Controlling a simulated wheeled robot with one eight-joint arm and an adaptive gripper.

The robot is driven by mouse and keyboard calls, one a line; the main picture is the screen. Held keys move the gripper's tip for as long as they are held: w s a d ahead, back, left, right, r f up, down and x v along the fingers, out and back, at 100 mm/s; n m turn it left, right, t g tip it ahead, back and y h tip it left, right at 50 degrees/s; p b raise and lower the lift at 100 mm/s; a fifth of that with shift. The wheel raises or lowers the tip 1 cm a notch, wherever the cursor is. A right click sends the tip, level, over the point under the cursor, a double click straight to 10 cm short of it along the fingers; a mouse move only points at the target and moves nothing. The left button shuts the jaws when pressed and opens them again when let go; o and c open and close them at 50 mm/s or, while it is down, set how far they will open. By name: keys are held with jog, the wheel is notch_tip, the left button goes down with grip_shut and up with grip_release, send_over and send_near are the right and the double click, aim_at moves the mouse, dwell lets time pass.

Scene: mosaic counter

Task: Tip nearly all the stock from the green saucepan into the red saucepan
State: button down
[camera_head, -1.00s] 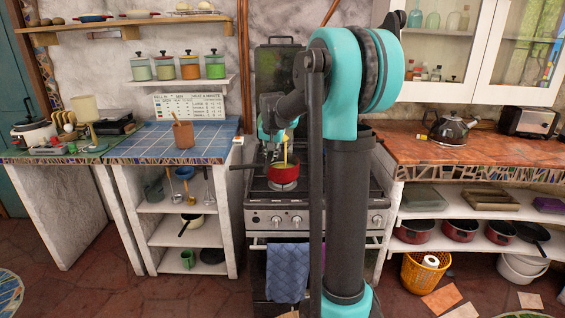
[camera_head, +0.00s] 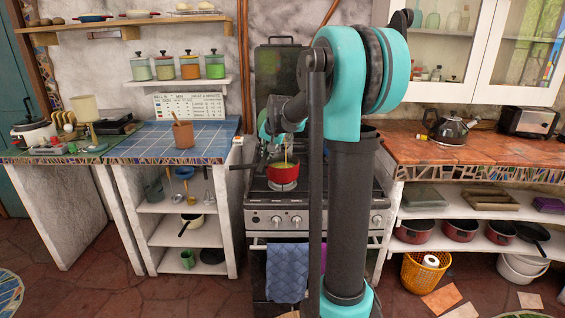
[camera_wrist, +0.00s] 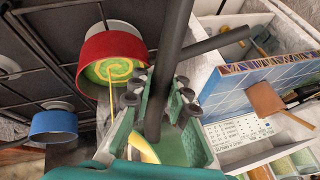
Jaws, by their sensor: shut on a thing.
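The red saucepan (camera_head: 284,174) sits on the stove, and its handle points left. In the wrist view the red saucepan (camera_wrist: 93,50) holds yellow-green stock with a swirl on its surface. My gripper (camera_wrist: 157,96) is shut on the dark handle of the green saucepan (camera_wrist: 190,148). The green saucepan is tilted above the red one, with some yellow stock (camera_wrist: 146,150) showing inside it. A thin stream of stock (camera_wrist: 112,92) falls from its rim into the red saucepan. In the head view the green saucepan is small and partly hidden by my arm.
A blue saucepan (camera_wrist: 52,125) stands on the stove near the red one. The blue-tiled counter (camera_head: 160,140) lies left of the stove and carries a brown utensil pot (camera_head: 183,135). The orange-tiled counter (camera_head: 470,148) with a kettle (camera_head: 452,128) lies right.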

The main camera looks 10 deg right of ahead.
jog(key=a, duration=0.1)
jog(key=w+a, duration=0.1)
jog(key=a, duration=0.1)
jog(key=shift+w+a, duration=0.15)
jog(key=shift+w, duration=0.2)
dwell(2.1)
dwell(0.9)
dwell(1.4)
